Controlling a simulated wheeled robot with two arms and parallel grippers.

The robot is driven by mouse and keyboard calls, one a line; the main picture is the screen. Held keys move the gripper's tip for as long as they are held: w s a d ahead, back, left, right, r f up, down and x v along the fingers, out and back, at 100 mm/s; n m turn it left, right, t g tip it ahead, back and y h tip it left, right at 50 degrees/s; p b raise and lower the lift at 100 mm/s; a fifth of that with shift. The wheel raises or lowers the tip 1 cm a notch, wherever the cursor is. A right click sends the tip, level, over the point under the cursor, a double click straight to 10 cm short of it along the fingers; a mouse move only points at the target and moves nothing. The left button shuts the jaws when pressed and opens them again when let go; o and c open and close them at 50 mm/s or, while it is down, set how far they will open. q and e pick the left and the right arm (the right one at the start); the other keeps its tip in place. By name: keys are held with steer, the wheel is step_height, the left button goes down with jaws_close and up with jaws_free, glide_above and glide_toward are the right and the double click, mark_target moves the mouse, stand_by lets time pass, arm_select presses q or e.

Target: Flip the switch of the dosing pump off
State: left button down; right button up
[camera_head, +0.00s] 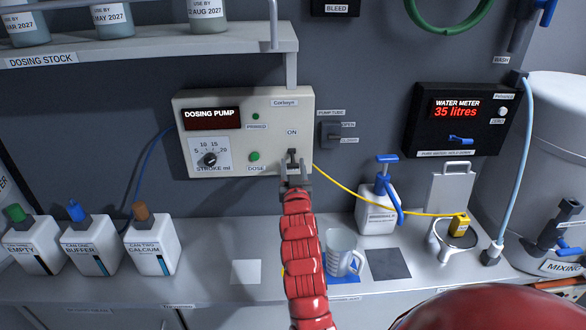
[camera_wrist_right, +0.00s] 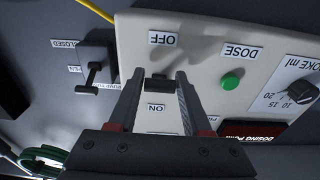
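The dosing pump (camera_head: 245,105) is a cream box on the back wall with a dark display, a stroke dial and a green dose button. Its small black switch (camera_head: 292,157) sits below the ON label at the lower right. My right gripper (camera_head: 294,177) is at the switch, its red arm reaching up from below. In the right wrist view, upside down, the gripper (camera_wrist_right: 160,76) has its fingers apart, with the switch (camera_wrist_right: 158,82) between them. The OFF and ON labels lie on either side of the switch. The lever's exact tilt is unclear. My left gripper is out of view.
The pump tube valve (camera_head: 330,133) is just right of the pump. A yellow tube runs from the pump to the right. A clear jug (camera_head: 343,255) and a pump bottle (camera_head: 377,208) stand on the counter below. A shelf (camera_head: 150,50) overhangs the pump.

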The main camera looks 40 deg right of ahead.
steer(key=shift+o, duration=1.4)
steer(key=shift+s+a+f, duration=0.1)
steer(key=shift+s+a, duration=0.05)
steer(key=shift+s, duration=0.05)
steer(key=p+v, duration=0.4)
steer(key=v, duration=1.3)
steer(key=shift+w, duration=0.1)
